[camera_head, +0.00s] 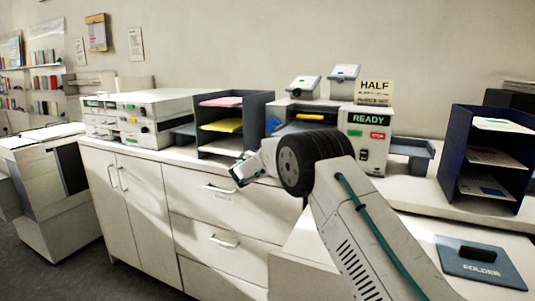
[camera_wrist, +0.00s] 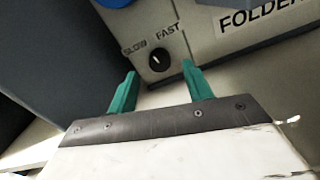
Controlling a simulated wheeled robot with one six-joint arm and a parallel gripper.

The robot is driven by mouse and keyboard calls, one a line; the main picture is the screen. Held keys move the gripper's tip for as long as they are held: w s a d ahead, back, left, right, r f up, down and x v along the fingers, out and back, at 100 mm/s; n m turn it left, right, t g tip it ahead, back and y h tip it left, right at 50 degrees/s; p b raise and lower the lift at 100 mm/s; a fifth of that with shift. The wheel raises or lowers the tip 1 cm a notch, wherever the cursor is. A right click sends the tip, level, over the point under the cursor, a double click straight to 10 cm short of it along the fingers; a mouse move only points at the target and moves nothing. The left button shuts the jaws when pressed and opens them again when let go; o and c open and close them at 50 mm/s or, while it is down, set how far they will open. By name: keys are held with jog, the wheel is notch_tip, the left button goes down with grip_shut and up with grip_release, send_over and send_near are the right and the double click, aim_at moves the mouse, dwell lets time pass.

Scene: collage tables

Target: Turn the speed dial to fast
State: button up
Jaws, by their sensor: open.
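In the wrist view the speed dial (camera_wrist: 158,60) is a small round black knob with a white mark, on the beige panel of the machine labelled FOLDER (camera_wrist: 235,45). SLOW is printed to its upper left and FAST above it to the right. The mark points roughly upward, between the two words; its exact setting is hard to tell. My gripper (camera_wrist: 160,69) is open, its green fingers apart below the dial, one to each side, with nothing between them. In the head view my gripper (camera_head: 238,177) is in front of the counter; the dial is hidden there.
A blue round part (camera_wrist: 117,3) sits above the dial at the wrist view's top edge. In the head view a paper sorter (camera_head: 205,145) stands left of my arm, and a machine with a READY display (camera_head: 368,119) behind it. A folder mat (camera_head: 480,262) lies at right.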

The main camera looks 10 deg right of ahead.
jog(key=shift+x, duration=1.95)
jog(key=c, duration=1)
jog(key=shift+m, duration=2.2)
jog(key=o, duration=1)
jog(key=v, duration=0.7)
jog(key=shift+s+a, duration=0.25)
jog(key=shift+s, duration=0.05)
